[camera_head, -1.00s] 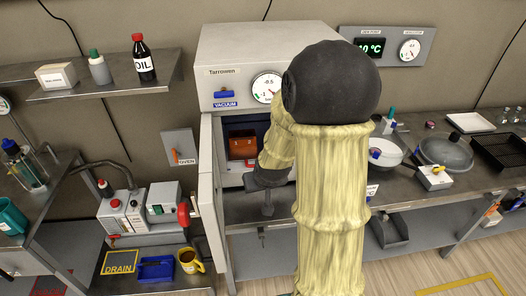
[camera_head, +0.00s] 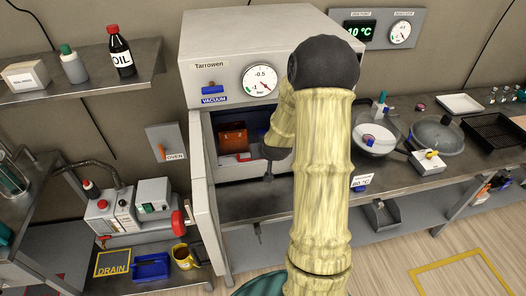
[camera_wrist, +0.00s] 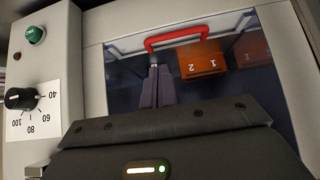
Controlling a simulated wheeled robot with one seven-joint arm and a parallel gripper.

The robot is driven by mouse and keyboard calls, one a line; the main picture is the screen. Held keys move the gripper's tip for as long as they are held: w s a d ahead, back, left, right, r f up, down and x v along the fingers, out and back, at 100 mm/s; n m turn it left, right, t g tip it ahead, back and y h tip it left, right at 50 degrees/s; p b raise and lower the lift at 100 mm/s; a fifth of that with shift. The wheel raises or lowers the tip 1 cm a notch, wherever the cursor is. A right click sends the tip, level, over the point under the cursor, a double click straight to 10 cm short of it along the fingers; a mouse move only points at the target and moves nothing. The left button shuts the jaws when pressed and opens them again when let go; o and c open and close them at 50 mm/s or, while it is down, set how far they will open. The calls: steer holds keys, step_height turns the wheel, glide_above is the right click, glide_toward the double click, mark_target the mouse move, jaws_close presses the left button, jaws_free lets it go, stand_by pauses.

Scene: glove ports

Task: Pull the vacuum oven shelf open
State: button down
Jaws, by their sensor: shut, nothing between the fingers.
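The vacuum oven (camera_head: 217,72) stands on the bench with its door (camera_head: 206,200) swung open to the left. Inside, an orange-brown box (camera_head: 233,137) marked 1 and 2 stands at the shelf. In the wrist view a red bar handle (camera_wrist: 172,38) sits on the pale edge of the shelf (camera_wrist: 125,42), beside the box (camera_wrist: 201,58). My gripper (camera_wrist: 155,72) is shut and empty, its fingertips just below the handle in that view; whether they touch it I cannot tell. In the head view my gripper (camera_head: 270,165) is at the oven opening, partly hidden by my arm.
The open door bounds the opening on the left. A black dial (camera_wrist: 20,98) and green button (camera_wrist: 35,34) show beside the opening in the wrist view. A pan (camera_head: 376,140) and a grey lidded dish (camera_head: 437,134) stand on the bench to the right.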

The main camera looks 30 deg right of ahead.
steer(key=p+x, duration=0.2)
steer(key=x, duration=0.7)
steer(key=shift+w+f, duration=0.1)
steer(key=shift+f, duration=0.05)
